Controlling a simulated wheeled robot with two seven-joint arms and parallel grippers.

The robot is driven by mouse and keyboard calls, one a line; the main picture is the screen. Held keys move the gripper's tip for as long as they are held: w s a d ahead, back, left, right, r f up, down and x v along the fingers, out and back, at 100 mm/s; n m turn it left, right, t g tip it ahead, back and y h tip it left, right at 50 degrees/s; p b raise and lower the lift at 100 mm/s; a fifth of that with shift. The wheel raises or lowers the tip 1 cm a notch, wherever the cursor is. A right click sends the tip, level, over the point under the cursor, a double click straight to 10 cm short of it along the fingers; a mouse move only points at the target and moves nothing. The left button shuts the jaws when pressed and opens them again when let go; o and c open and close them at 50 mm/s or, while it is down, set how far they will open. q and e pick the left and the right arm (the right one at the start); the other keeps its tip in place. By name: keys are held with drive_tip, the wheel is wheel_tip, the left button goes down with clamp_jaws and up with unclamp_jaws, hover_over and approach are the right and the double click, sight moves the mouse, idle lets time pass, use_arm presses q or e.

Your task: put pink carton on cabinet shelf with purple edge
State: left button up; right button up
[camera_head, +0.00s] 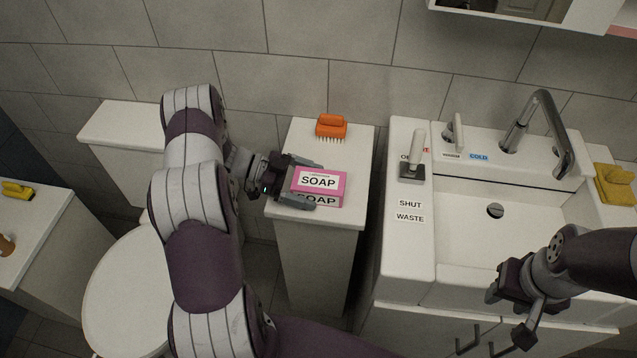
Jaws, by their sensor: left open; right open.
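The pink carton (318,183), labelled SOAP, sits on top of a narrow white stand (308,217) between the toilet and the sink. My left gripper (314,184) is at the carton from its left side, with its open fingers on the far and near sides of it. Whether the fingers touch it I cannot tell. My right gripper (506,314) is open and empty above the sink's front edge. A wall cabinet (470,8) is cut off at the top right. A pinkish strip (622,31) shows at its right; I cannot make out a purple-edged shelf.
An orange brush (331,127) stands behind the carton on the same stand. The sink (470,215), with a tall faucet (545,125), is to the right. A yellow sponge or cloth (614,184) lies at the far right. The toilet (125,290) is left, partly behind my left arm.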

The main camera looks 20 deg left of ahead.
use_arm(q)
drive_tip(key=shift+w+d+f, duration=0.15)
drive_tip(key=shift+d+f, duration=0.05)
drive_tip(key=shift+d, duration=0.4)
drive_tip(key=c, duration=1.1)
